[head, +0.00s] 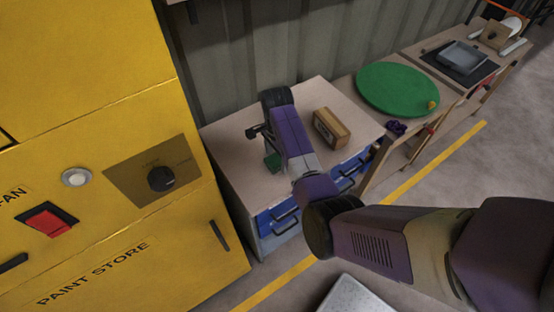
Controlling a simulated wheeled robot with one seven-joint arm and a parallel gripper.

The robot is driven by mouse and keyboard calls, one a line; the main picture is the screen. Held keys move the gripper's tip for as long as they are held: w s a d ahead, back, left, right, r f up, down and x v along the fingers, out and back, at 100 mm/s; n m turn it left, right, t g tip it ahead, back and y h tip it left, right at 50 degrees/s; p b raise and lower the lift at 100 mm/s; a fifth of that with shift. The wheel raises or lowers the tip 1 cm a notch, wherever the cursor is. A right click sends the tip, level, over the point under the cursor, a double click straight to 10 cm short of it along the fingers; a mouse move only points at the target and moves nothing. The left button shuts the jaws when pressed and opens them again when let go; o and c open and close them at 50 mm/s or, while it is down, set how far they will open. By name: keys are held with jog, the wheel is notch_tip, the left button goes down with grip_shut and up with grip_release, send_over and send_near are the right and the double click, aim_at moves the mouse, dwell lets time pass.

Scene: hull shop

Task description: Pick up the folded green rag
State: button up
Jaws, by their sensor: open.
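A small green thing, which looks like the folded green rag (272,162), lies on the wooden top of the blue-drawered cabinet (225,130), near its front left. My arm hides part of it. My gripper (256,133) is open, above the cabinet top and a little behind the green thing in the picture. Its dark fingers are small and partly hidden, and I see nothing between them. I cannot tell its exact height above the surface.
A brown box (331,129) stands right of my arm on the same top. A yellow paint store cabinet (110,180) rises close on the left. A round green board (397,88), a purple thing (396,127) and a grey tray (462,56) are farther right. A corrugated wall stands behind.

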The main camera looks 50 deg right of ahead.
jog(key=shift+f, duration=0.15)
jog(key=c, duration=1.6)
jog(key=shift+o, duration=0.2)
notch_tip(320, 180, up, 11)
notch_tip(320, 180, up, 9)
jog(key=p, duration=0.4)
send_over(276, 158)
jog(key=shift+s+d, duration=0.1)
